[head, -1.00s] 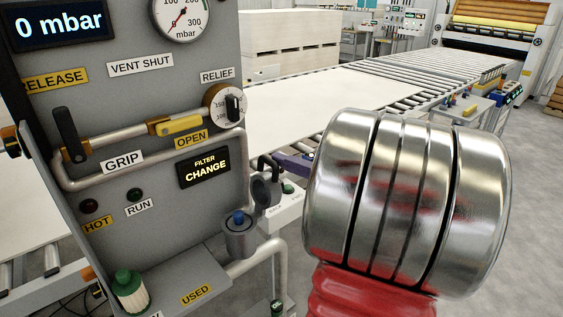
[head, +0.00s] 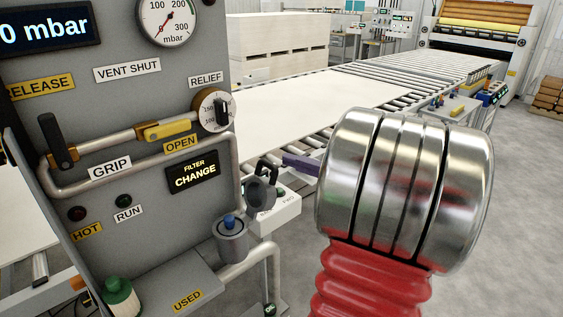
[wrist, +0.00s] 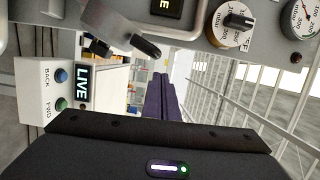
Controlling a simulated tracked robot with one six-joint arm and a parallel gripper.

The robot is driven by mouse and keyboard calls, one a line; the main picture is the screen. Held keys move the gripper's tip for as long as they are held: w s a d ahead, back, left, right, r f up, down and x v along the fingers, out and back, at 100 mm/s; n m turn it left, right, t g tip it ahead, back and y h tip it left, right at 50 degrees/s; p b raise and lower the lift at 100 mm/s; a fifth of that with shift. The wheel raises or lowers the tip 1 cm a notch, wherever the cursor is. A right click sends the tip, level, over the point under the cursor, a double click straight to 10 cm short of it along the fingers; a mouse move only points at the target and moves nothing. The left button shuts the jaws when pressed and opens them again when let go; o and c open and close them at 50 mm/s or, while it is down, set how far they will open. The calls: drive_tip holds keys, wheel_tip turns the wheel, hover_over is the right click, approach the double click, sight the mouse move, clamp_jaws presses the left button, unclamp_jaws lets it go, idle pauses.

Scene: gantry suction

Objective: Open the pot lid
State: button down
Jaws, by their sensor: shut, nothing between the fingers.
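The pot (head: 231,243) is a grey cylinder on the panel's lower ledge, with a blue-topped piece showing in its mouth. Its round grey lid (head: 261,193) stands raised and tilted behind and right of the mouth, with a dark handle on it. In the wrist view my gripper (wrist: 160,78) is shut and empty.
The grey panel (head: 130,120) with gauge, relief knob and yellow-handled lever fills the left. A white button box (head: 278,212) sits right behind the lid, and shows in the wrist view with BACK and FWD buttons (wrist: 57,92). A roller conveyor (head: 345,95) runs behind.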

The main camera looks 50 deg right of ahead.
sight(271, 192)
drive_tip(key=s, duration=0.7)
drive_tip(key=shift+s+d, duration=0.2)
drive_tip(key=shift+d, duration=0.25)
drive_tip(key=shift+a, duration=0.15)
drive_tip(key=w+a+f+n+g+y, duration=0.1)
drive_tip(key=w+a+f+g+y, duration=0.2)
drive_tip(key=a, duration=0.8)
drive_tip(key=w+a+f+n+g+y, duration=0.1)
drive_tip(key=w+a+g+y, duration=0.25)
drive_tip(key=a, duration=0.75)
drive_tip(key=s+a+f+n+g+h, duration=0.3)
drive_tip(key=s+a+f+n+g, duration=0.15)
drive_tip(key=a, duration=0.35)
drive_tip(key=s+a+f+n+g+h, duration=0.3)
drive_tip(key=s+a+f+n+g, duration=0.15)
drive_tip(key=a, duration=0.45)
drive_tip(key=w+r+n+t+h, duration=0.1)
drive_tip(key=w+r+n+t, duration=0.1)
drive_tip(key=r+n, duration=0.1)
drive_tip(key=w+r+n+t+h, duration=0.1)
drive_tip(key=n, duration=0.1)
drive_tip(key=shift+w+d+r+h, duration=0.1)
drive_tip(key=shift+d+r+h, duration=0.05)
drive_tip(key=shift+h, duration=0.2)
